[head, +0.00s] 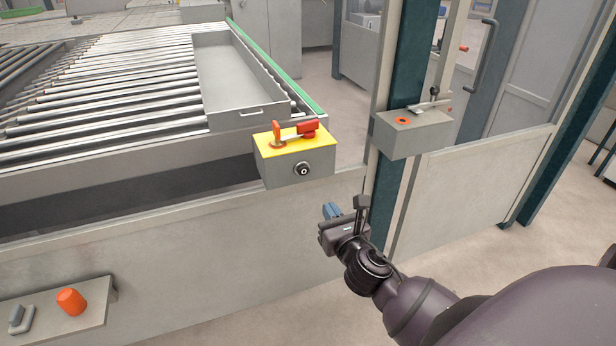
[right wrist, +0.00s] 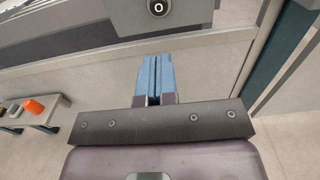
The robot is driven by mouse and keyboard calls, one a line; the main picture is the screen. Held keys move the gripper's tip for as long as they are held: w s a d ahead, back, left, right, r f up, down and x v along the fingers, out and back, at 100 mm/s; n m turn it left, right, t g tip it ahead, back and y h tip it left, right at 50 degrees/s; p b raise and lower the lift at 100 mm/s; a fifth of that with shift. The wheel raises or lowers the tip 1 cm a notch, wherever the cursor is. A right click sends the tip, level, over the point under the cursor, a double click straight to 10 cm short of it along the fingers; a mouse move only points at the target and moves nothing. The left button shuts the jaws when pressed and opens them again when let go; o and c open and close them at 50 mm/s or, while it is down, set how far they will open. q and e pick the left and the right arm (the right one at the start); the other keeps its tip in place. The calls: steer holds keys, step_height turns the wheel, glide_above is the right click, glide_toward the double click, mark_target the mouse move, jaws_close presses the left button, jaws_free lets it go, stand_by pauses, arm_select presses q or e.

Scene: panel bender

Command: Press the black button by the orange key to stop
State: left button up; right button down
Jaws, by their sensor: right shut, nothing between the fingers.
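The black round button (head: 302,170) with a white ring mark sits on the front face of a grey box with a yellow top (head: 290,138). An orange key (head: 277,131) and a red handle (head: 308,129) stand on that yellow top. In the right wrist view the button (right wrist: 158,7) shows at the top edge, beyond my fingertips. My right gripper (head: 331,210) is shut and empty, with blue fingers together (right wrist: 154,75). It is below and a little right of the button in the head view, apart from it. My left gripper is not in view.
A roller conveyor (head: 110,85) with a grey tray (head: 240,75) lies behind the box. A second grey box (head: 415,135) is on the post at right. An orange knob (head: 70,301) is on a shelf at lower left. Floor is open at right.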

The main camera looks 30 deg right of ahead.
mark_target(305, 171)
steer(key=x, duration=1.3)
steer(key=shift+w, duration=0.55)
